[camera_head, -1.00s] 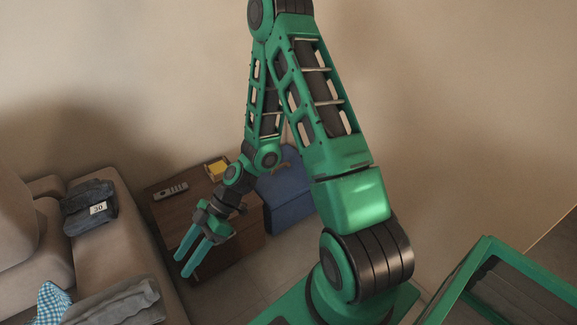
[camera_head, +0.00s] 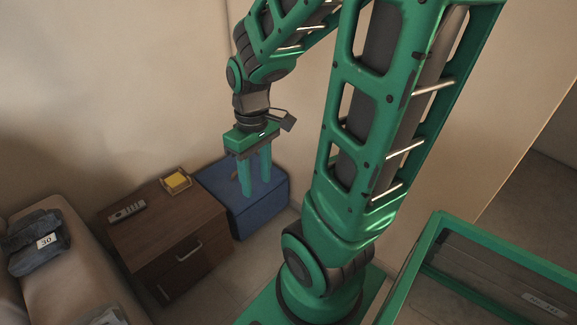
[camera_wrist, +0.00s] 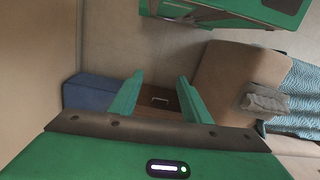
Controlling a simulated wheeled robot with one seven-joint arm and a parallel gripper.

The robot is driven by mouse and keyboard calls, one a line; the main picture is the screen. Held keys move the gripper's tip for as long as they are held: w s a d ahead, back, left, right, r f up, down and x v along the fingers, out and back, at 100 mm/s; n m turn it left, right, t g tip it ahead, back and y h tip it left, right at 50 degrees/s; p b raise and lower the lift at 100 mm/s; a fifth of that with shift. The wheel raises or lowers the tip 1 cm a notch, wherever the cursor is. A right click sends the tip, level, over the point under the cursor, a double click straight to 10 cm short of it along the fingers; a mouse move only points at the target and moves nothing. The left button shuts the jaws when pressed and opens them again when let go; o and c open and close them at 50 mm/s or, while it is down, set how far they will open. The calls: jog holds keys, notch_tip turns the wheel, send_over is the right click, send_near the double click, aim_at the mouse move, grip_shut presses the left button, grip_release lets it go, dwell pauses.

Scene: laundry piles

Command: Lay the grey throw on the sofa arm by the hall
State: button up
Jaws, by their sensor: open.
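A light grey folded cloth, which looks like the grey throw (camera_wrist: 266,101), lies on the beige sofa in the wrist view. In the head view only a bit of the grey throw (camera_head: 101,318) shows at the bottom edge. The sofa (camera_head: 75,278) is at the lower left; its sofa arm (camera_wrist: 240,70) seems to be the beige block in the wrist view, but I cannot tell which arm is by the hall. My gripper (camera_head: 255,187) is open and empty, fingers down, in front of the blue box, well apart from the throw. Its fingers also show in the wrist view (camera_wrist: 160,78).
A dark folded garment with a "30" tag (camera_head: 45,241) lies on the sofa. A brown cabinet (camera_head: 175,235) bears a remote (camera_head: 127,211) and a yellow item in a small tray (camera_head: 177,180). The blue box (camera_head: 235,208) stands beside it.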

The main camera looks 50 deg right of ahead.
jog(key=s+d+r+m, duration=0.3)
jog(key=s+r+m, duration=0.2)
jog(key=s, duration=0.3)
jog(key=shift+s+r+m, duration=0.25)
jog(key=shift+r+m, duration=0.15)
jog(key=shift+m, duration=0.5)
jog(key=shift+w+d, duration=0.1)
jog(key=shift+w, duration=0.05)
